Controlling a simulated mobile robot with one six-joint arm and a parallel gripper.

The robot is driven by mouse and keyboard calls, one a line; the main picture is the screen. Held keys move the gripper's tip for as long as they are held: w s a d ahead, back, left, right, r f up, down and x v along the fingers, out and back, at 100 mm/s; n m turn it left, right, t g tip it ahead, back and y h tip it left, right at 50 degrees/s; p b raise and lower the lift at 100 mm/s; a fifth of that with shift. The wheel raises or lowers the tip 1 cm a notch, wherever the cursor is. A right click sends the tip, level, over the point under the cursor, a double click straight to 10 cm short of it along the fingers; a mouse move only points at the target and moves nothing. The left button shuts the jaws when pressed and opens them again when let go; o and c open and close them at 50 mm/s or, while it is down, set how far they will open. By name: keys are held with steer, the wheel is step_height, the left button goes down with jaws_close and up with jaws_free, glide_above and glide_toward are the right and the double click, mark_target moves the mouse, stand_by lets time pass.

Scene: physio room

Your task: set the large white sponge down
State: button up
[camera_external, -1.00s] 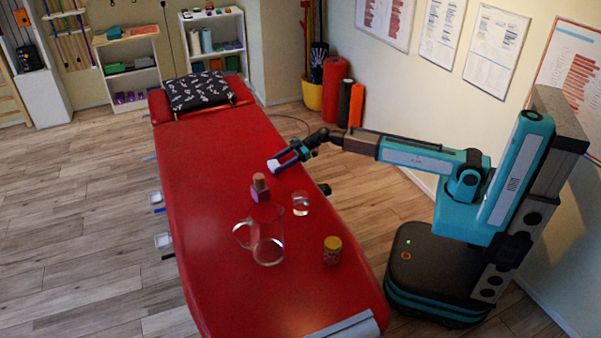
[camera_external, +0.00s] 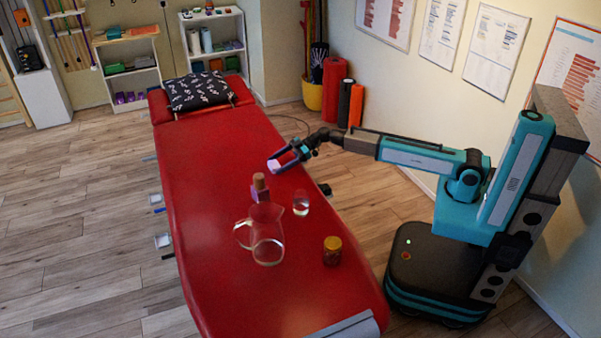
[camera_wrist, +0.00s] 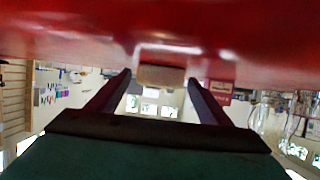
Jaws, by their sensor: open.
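The white sponge (camera_external: 274,165) is a small pale block on the red treatment table (camera_external: 215,160), near its right edge. My gripper (camera_external: 281,160) is at the sponge, low over the table. The wrist view appears upside down, with the red table top along the upper edge. There the sponge (camera_wrist: 161,76) looks beige and sits between the fingertips of my gripper (camera_wrist: 160,78), against the red surface. A narrow gap shows between each finger and the sponge. The jaws are open.
A corked bottle (camera_external: 260,186), a drinking glass (camera_external: 301,204), a glass pitcher (camera_external: 267,245) and a yellow-lidded jar (camera_external: 332,251) stand on the table nearer the camera. A patterned pillow (camera_external: 198,92) lies at the far end. The table's middle left is clear.

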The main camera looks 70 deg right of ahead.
steer(key=v, duration=1.1)
steer(key=shift+s+d+r, duration=0.2)
steer(key=shift+s+d, duration=0.05)
steer(key=shift+s, duration=0.05)
